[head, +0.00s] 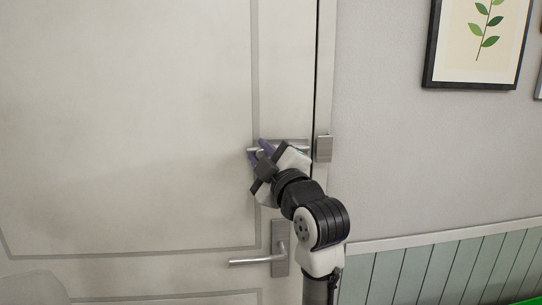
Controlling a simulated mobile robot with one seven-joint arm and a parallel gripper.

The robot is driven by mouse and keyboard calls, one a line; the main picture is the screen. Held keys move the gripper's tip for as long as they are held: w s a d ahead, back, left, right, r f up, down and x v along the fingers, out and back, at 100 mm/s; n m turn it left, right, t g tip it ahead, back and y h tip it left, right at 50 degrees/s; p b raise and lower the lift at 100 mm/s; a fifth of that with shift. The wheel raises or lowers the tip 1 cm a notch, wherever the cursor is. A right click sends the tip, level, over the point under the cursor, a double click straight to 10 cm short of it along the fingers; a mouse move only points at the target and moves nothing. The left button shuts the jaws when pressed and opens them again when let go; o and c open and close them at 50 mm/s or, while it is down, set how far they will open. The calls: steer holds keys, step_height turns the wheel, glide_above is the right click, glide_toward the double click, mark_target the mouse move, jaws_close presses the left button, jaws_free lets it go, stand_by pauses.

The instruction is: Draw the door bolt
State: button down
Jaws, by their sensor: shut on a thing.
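The door bolt (294,143) is a metal bar on a plate near the right edge of the pale door (150,120). Its metal keeper (324,149) sits on the frame just to the right. My gripper (262,150) is at the left part of the bolt and is shut on it, apparently at its knob. My gripper and wrist hide the knob and much of the bolt's lower side. I cannot tell whether the bar's right end is inside the keeper.
A lever handle (258,261) on a plate is below my gripper, left of my arm. A framed leaf picture (478,40) hangs on the grey wall at upper right. Green panelling (440,262) covers the lower wall. The door surface to the left is clear.

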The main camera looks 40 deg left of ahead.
steer(key=shift+w+d+r, duration=0.1)
steer(key=shift+w+r, duration=0.05)
steer(key=shift+r, duration=0.15)
steer(key=c, duration=1.3)
jaws_free()
steer(key=shift+o, duration=0.2)
steer(key=shift+f, duration=0.2)
steer(key=b+v, duration=0.4)
steer(key=v, duration=0.9)
steer(key=shift+d+b, duration=0.15)
steer(key=shift+b, duration=0.2)
steer(key=shift+f, duration=0.1)
